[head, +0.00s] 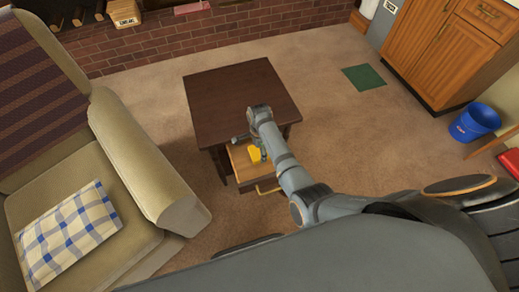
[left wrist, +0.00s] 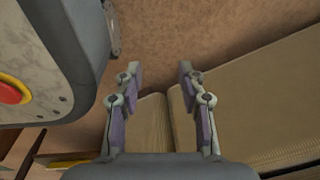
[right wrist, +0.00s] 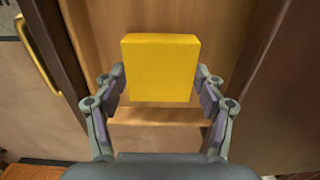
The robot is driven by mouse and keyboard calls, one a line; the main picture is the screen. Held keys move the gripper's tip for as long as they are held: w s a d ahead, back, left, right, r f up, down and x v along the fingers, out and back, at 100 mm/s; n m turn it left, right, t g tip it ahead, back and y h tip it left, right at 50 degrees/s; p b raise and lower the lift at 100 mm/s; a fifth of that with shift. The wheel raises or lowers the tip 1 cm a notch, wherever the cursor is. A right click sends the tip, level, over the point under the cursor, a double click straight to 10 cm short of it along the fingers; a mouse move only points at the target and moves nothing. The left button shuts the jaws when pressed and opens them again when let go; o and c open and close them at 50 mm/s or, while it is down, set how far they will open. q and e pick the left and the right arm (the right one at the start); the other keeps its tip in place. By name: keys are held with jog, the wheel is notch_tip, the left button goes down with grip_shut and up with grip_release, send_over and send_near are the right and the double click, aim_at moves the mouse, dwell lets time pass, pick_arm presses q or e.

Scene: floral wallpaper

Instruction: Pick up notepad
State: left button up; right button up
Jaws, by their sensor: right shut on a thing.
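The notepad is a yellow block (right wrist: 160,68) in the right wrist view, between the fingers of my right gripper (right wrist: 160,84). My right gripper is shut on it. In the head view the yellow notepad (head: 254,153) shows at the open drawer (head: 266,177) of the dark table, partly hidden by my right arm. I cannot tell whether it touches the drawer's bottom. My left gripper (left wrist: 158,72) is open and empty in the left wrist view, above the carpet near the armchair.
The dark wooden side table (head: 235,100) stands on beige carpet. A beige armchair (head: 130,150) with a checked pillow (head: 68,234) is at the left. A blue bucket (head: 475,122) and wooden cabinet (head: 440,50) are at the right. A green mat (head: 364,77) lies on the floor.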

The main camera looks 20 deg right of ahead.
jog(key=s+r+p, duration=0.1)
jog(key=r+p, duration=0.1)
jog(key=s+r+p, duration=0.1)
jog(key=r+p, duration=0.1)
jog(key=p, duration=0.1)
jog(key=shift+s+r, duration=0.1)
jog(key=shift+s, duration=0.05)
pick_arm(q)
jog(key=s+r+p, duration=0.2)
jog(key=r+p, duration=0.6)
jog(key=r, duration=0.2)
jog(key=s+r+p, duration=0.2)
jog(key=r+p, duration=0.6)
jog(key=r, duration=0.3)
jog(key=shift+s, duration=0.3)
pick_arm(e)
jog(key=s+r, duration=0.5)
jog(key=s, duration=0.6)
jog(key=shift+s+d+r, duration=0.3)
jog(key=shift+s+r, duration=0.05)
